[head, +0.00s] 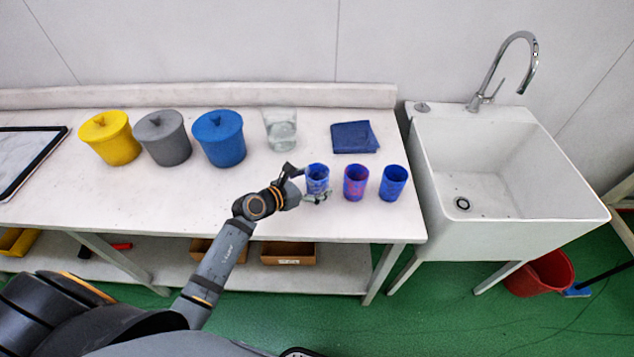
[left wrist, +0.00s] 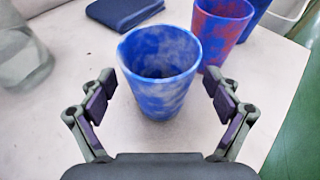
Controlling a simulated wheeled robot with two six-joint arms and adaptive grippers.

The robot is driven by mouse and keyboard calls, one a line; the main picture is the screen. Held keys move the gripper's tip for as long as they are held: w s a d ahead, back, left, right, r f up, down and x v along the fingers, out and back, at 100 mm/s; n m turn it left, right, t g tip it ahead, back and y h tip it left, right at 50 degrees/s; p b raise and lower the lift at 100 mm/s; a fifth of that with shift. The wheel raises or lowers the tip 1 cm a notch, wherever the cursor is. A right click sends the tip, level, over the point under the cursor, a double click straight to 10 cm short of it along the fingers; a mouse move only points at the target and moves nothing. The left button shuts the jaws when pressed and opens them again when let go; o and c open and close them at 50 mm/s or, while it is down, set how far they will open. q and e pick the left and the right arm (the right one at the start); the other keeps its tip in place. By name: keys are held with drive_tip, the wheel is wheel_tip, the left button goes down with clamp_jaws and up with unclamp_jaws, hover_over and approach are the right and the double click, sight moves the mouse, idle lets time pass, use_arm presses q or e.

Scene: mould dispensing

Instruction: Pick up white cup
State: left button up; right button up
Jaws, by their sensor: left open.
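Three cups stand upright in a row on the white table. The leftmost is the blue cup with white patches (head: 318,176), which is the white cup of the task. Beside it are a blue and red cup (head: 355,184) and a plain blue cup (head: 392,184). My left gripper (head: 303,184) is at the white-patched cup. In the left wrist view its open fingers (left wrist: 160,103) stand on both sides of the white-patched cup (left wrist: 160,80), with gaps to the cup's wall. The blue and red cup (left wrist: 222,30) stands just behind. My right gripper is out of view.
A clear glass beaker (head: 281,130) and a folded blue cloth (head: 354,137) lie behind the cups. Yellow (head: 110,140), grey (head: 164,140) and blue (head: 219,140) lidded pots stand to the left. A white sink (head: 500,170) is at the table's right end.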

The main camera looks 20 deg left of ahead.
use_arm(q)
drive_tip(key=shift+x, duration=0.9)
drive_tip(key=shift+s+a, duration=0.1)
drive_tip(key=shift+s, duration=0.05)
drive_tip(key=shift+c, duration=1.1)
drive_tip(key=c, duration=0.9)
drive_tip(key=shift+c, duration=0.3)
drive_tip(key=shift+r, duration=0.1)
